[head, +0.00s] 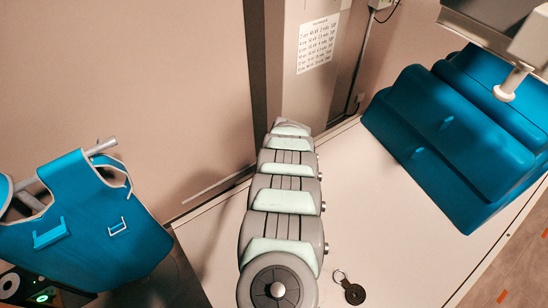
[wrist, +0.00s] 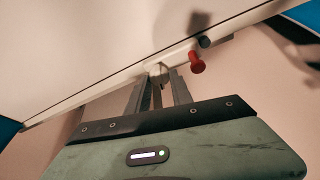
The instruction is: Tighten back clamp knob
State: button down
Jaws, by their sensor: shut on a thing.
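In the wrist view, my gripper (wrist: 160,80) reaches up to the white rail along the table's edge. Its two metal fingers stand close together, on either side of a small pale piece (wrist: 157,70) at the rail. I cannot tell whether this piece is the back clamp knob; the fingers partly hide it. A red knob (wrist: 196,63) hangs from the rail just to the right of the fingers, apart from them. My gripper and these parts do not show in the head view.
A white table (head: 385,250) lies below. A black tag with a ring (head: 353,292) is on it, near the front. Blue padded blocks (head: 450,140) are stacked at the right. A blue apron (head: 85,230) hangs at the left. A grey column (head: 312,90) with a posted sheet (head: 318,43) stands behind.

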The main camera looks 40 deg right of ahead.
jog(key=m, duration=0.2)
jog(key=m+h, duration=0.1)
jog(key=shift+w+a+m+g+p, duration=0.1)
jog(key=shift+a+m+g+p, duration=0.05)
jog(key=shift+m+g+p, duration=0.2)
jog(key=m+b, duration=0.2)
jog(key=m+g+h+b, duration=0.1)
jog(key=shift+w+f+m+b, duration=0.1)
jog(key=shift+f+m+b, duration=0.25)
jog(key=shift+f, duration=0.05)
jog(key=m+b, duration=0.1)
jog(key=b, duration=0.2)
jog(key=m+g+b, duration=0.1)
jog(key=m+b, duration=0.1)
jog(key=b, duration=0.1)
jog(key=m+h+b, duration=0.1)
jog(key=b, duration=0.2)
jog(key=shift+w+f+m+g+b, duration=0.1)
jog(key=shift+f+m+g+b, duration=0.2)
jog(key=shift+g+b, duration=0.1)
jog(key=m+b, duration=0.1)
jog(key=b, duration=0.2)
jog(key=r+m+g+b, duration=0.1)
jog(key=m+b, duration=0.1)
jog(key=b, duration=0.2)
jog(key=shift+r, duration=0.15)
jog(key=c, duration=1.1)
grip_release()
jog(key=shift+c, duration=0.2)
